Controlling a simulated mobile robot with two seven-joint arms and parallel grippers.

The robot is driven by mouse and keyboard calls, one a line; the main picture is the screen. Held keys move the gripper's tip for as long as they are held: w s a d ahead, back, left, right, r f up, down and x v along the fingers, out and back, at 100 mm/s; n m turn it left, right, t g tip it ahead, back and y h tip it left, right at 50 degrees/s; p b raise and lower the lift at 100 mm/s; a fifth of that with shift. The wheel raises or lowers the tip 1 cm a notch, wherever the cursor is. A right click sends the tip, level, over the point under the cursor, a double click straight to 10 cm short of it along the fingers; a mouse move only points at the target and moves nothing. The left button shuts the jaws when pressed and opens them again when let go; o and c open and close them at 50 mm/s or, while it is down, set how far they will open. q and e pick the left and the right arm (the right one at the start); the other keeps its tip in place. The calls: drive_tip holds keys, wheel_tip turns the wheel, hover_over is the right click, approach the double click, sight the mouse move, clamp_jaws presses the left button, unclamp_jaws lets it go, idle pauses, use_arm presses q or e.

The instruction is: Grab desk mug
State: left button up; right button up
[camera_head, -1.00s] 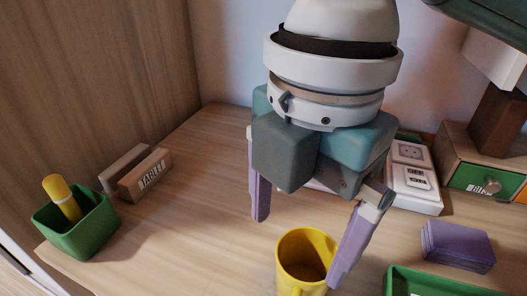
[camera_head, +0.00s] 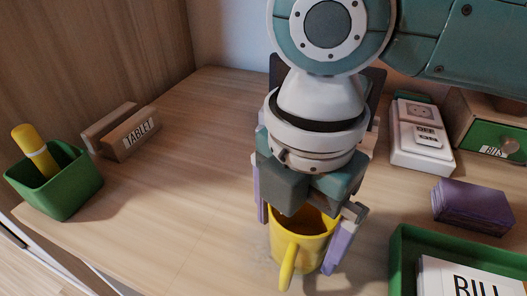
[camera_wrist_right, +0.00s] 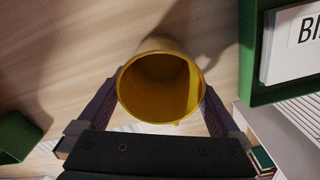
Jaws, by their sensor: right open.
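The yellow mug (camera_head: 306,243) stands upright on the wooden desk, with its handle toward the front in the head view. My right gripper (camera_head: 297,238) is open over it, with one purple finger on each side of the mug. In the right wrist view the mug (camera_wrist_right: 160,88) lies between the two fingers (camera_wrist_right: 160,108), its opening facing the camera and its inside looking empty. Whether the fingers touch the mug's wall cannot be told. The gripper body hides the mug's back rim in the head view. My left gripper is not in view.
A green tray (camera_head: 400,262) with papers is close on the mug's right. Desk between is clear.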

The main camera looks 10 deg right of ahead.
drive_tip(key=c, duration=1.2)
drive_tip(key=shift+r, duration=0.1)
drive_tip(key=shift+c, duration=0.5)
drive_tip(key=shift+r, duration=0.1)
